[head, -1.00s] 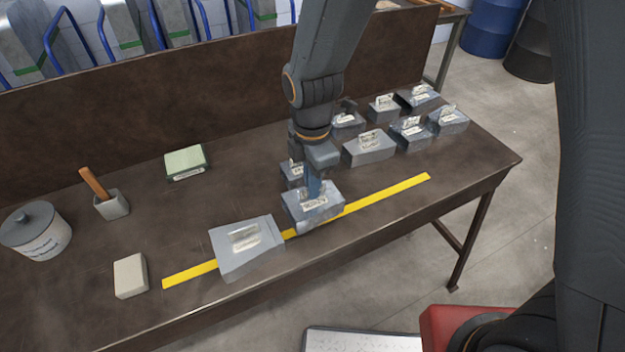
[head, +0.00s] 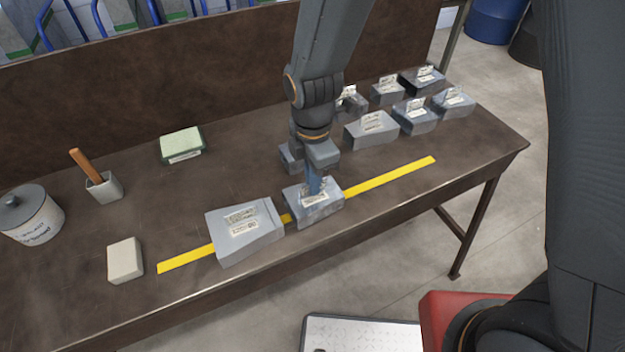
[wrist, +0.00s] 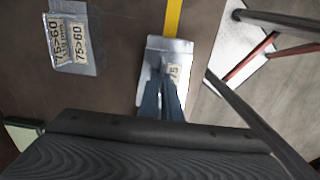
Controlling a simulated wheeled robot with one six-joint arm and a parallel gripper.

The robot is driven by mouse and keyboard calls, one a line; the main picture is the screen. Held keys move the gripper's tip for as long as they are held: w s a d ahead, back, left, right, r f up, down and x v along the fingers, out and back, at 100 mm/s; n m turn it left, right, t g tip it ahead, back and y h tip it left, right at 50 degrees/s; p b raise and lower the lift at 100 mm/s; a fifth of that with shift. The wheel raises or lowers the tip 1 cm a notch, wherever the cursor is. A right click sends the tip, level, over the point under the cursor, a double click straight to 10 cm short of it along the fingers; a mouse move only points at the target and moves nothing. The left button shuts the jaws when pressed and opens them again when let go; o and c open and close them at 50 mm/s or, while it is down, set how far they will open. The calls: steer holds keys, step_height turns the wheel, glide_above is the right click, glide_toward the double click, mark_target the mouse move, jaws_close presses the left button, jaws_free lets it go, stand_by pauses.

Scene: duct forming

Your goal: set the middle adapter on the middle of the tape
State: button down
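A grey sheet-metal adapter (head: 322,212) with a pale label is over the middle of the yellow tape (head: 390,179). It also shows in the wrist view (wrist: 170,52), with the tape running out beyond it. My gripper (head: 314,185) points down at it, its blue fingers close together at the adapter's top tab; it looks shut on the tab. The fingers hide part of the tab and label. I cannot tell whether the underside touches the table. A wider grey adapter (head: 245,241) sits across the tape just to the left, with a small gap between the two.
A grey block (head: 290,160) stands close behind my gripper, partly hidden. Several labelled adapters (head: 372,135) stand at the back right. A beige block (head: 125,262), a lidded pot (head: 30,222) and a green-topped box (head: 181,142) are at left. The tape's right part is clear.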

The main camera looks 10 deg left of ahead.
steer(key=c, duration=1.9)
jaws_free()
steer(key=shift+r, duration=0.1)
steer(key=shift+r+b, duration=0.7)
steer(key=shift+r, duration=3.1)
steer(key=s+d+r+m+t, duration=0.1)
steer(key=s+d+m, duration=0.1)
steer(key=d+m, duration=2.2)
steer(key=shift+s, duration=0.3)
